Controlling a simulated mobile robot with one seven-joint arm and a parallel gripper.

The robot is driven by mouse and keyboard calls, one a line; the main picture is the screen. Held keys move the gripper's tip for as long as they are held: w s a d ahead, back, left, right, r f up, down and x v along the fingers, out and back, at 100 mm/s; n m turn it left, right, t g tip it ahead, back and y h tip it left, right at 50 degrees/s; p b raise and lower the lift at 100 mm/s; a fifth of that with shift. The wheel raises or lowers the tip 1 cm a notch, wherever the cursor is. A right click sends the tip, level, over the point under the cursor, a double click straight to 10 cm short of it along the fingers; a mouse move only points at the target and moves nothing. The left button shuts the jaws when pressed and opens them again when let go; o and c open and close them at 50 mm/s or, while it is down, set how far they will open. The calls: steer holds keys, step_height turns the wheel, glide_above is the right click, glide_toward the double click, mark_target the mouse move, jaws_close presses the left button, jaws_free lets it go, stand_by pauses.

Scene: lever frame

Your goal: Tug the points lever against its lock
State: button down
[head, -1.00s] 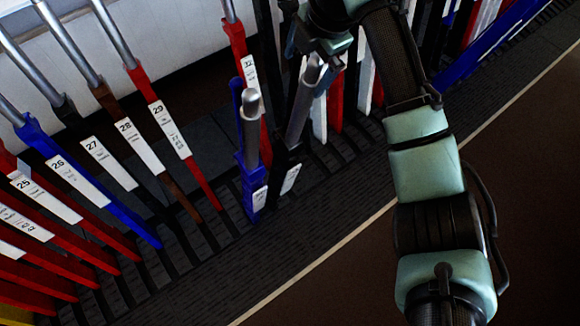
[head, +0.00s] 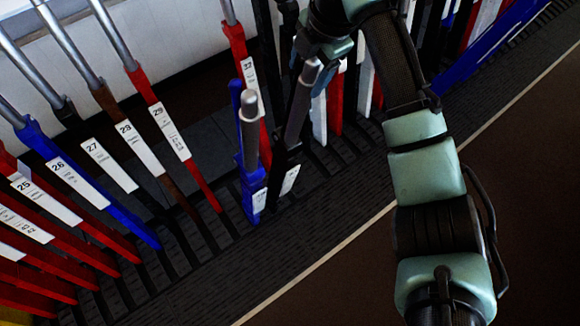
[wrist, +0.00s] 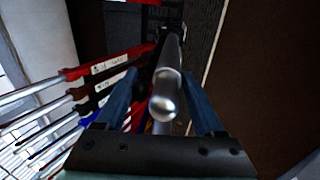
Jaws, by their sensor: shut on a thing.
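The black lever with a bare metal handle (head: 301,103) leans out from the row toward the walkway. I take it for the points lever; its white label (head: 290,179) is too small to read. My gripper (head: 312,52) is shut on the upper part of this handle. In the wrist view the round-ended metal handle (wrist: 166,92) stands between the blue fingers of my gripper (wrist: 160,88). The contact itself is partly hidden in both views.
A blue lever (head: 252,165) leans out close on the left of the held one. A red lever (head: 240,60) stands behind it. Levers numbered 25 to 29, such as lever 29 (head: 168,128), stand left. The brown floor (head: 350,275) is clear.

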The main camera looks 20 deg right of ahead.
steer(key=shift+w+a+r, duration=0.35)
steer(key=shift+w+r, duration=0.25)
steer(key=shift+r, duration=0.1)
stand_by(0.5)
steer(key=shift+s+d+f, duration=0.1)
steer(key=shift+s+f, duration=0.05)
steer(key=shift+c, duration=0.2)
jaws_free()
steer(key=shift+f, duration=0.1)
steer(key=shift+o, duration=0.2)
steer(key=shift+f, duration=0.15)
steer(key=p+v, duration=0.2)
steer(key=v, duration=0.1)
steer(key=p+v, duration=0.2)
steer(key=p, duration=0.1)
steer(key=w+p+v, duration=0.1)
steer(key=p+v, duration=0.1)
steer(key=v, duration=0.1)
steer(key=shift+s+r, duration=0.2)
steer(key=shift+r, duration=0.3)
steer(key=shift+s, duration=0.1)
